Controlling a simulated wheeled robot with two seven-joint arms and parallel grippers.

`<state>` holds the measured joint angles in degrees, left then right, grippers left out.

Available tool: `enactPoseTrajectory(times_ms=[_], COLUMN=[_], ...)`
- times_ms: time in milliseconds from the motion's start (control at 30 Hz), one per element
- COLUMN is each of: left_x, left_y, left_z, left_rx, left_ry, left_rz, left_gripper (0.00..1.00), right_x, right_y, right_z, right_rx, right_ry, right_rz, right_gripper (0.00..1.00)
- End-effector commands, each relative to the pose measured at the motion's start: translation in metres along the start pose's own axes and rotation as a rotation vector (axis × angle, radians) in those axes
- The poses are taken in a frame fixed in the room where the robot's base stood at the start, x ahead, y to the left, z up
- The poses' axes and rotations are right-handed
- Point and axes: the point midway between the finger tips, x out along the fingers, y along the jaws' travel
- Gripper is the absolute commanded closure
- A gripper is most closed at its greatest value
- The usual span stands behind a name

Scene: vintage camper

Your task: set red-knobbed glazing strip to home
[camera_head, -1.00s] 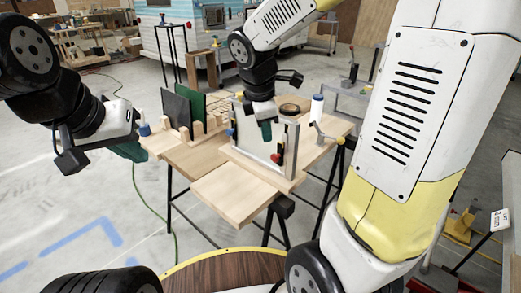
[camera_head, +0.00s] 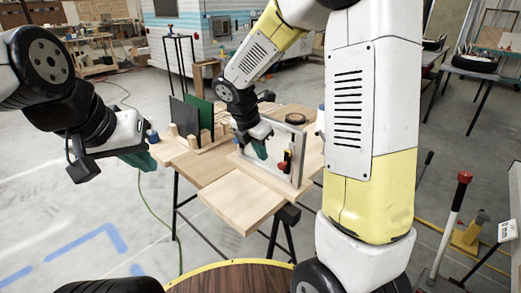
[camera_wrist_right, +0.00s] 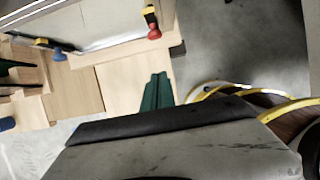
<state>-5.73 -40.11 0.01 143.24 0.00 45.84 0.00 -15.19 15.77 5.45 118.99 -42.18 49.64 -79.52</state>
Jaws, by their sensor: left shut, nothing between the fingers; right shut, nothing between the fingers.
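The glazing strip's red knob (camera_head: 283,166) shows at the right side of an upright pale frame (camera_head: 298,160) on the workbench. In the right wrist view the red knob (camera_wrist_right: 154,32) sits near the top, with a yellow-and-black part beside it. The strip itself is hard to make out. My right gripper (camera_head: 260,149) is shut and empty, in front of the frame and left of the red knob. Its green fingertips (camera_wrist_right: 157,90) show below the knob in the wrist view, apart from it. My left gripper (camera_head: 142,160) is shut and empty, left of the bench.
A blue knob (camera_wrist_right: 60,54) lies left of the red one in the wrist view. Dark and green panels (camera_head: 198,117) stand in a wooden rack at the bench's left. A dark round item (camera_head: 295,118) lies behind the frame. The bench's front board (camera_head: 240,203) is clear.

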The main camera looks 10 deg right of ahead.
Motion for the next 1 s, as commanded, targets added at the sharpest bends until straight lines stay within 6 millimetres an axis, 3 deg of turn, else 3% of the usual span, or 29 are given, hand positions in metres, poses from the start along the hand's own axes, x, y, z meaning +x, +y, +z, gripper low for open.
enactPoseTrajectory(times_ms=[433, 633, 1000], left_x=[0.0, 0.0, 0.0], left_y=[0.0, 0.0, 0.0], left_z=[0.0, 0.0, 0.0], left_rx=[0.0, 0.0, 0.0], left_ry=[0.0, 0.0, 0.0], left_rz=[0.0, 0.0, 0.0], left_gripper=[1.0, 1.0, 1.0], right_x=[0.092, 0.1, 0.103], right_y=[-0.002, -0.001, -0.001], right_z=[-0.001, 0.028, 0.037], right_rx=[-0.001, 0.005, 0.001], right_ry=[0.002, 0.0, 0.001], right_rz=[-0.006, -0.002, -0.002], right_gripper=[1.0, 1.0, 1.0])
